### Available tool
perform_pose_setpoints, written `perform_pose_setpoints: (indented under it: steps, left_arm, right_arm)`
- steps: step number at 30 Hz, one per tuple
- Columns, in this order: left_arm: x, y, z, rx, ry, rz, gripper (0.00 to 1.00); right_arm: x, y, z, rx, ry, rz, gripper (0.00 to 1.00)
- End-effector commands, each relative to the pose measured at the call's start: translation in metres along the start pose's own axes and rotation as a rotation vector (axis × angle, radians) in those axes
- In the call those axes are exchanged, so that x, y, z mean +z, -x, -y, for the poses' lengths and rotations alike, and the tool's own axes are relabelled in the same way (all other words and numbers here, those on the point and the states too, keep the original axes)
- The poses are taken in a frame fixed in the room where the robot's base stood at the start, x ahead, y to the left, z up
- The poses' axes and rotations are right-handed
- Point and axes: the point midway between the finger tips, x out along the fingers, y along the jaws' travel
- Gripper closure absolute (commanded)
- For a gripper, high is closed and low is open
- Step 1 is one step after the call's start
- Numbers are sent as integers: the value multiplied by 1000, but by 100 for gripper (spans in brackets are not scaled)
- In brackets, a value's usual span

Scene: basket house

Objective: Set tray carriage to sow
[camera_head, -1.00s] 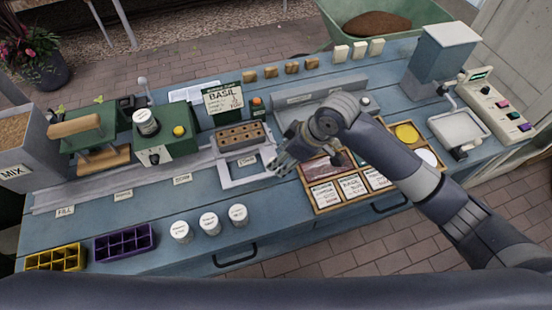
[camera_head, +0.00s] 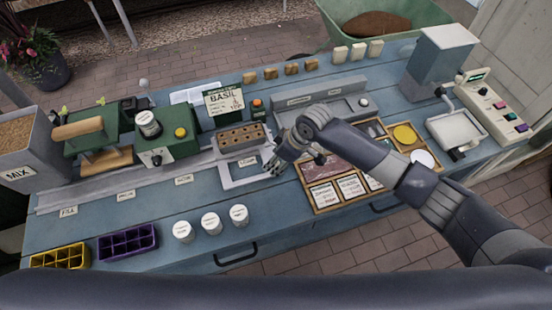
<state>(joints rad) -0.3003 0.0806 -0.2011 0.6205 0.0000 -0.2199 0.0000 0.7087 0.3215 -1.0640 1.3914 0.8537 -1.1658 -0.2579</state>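The tray carriage appears as a pale open frame (camera_head: 232,184) at the right part of the grey rail (camera_head: 95,187) on the blue bench. A brown tray with several holes (camera_head: 240,139) sits at its back. A small label (camera_head: 184,179) to the left of the carriage seems to read SOW, though it is blurred. My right gripper (camera_head: 270,168) is at the right side of the pale frame, fingers pointing left and down. I cannot tell whether it touches the frame or how far its fingers are apart. My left gripper is not in view.
Green machines (camera_head: 168,146) stand behind the rail, with a BASIL sign (camera_head: 224,103) beside them. White pots (camera_head: 211,223) and purple (camera_head: 127,242) and yellow (camera_head: 60,257) trays line the front. A wooden card tray (camera_head: 327,208) lies right of the carriage.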

Motion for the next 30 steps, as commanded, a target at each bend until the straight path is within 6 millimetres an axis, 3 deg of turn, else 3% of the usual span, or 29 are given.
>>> perform_pose_setpoints:
  steps: [6, 14, 15, 21, 30]
  left_arm:
    - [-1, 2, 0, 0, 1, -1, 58]
    - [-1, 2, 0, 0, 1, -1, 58]
    - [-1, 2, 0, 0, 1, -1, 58]
    - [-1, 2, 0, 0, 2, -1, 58]
    - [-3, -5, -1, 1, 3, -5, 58]
  right_arm:
    - [0, -11, 0, 1, 0, 0, 53]
    - [0, -13, 0, 1, 0, 0, 53]
    - [0, -12, 0, 1, 0, 0, 55]
    - [0, -12, 0, 1, 0, 0, 100]
    - [-2, -16, -5, 1, -1, -1, 100]
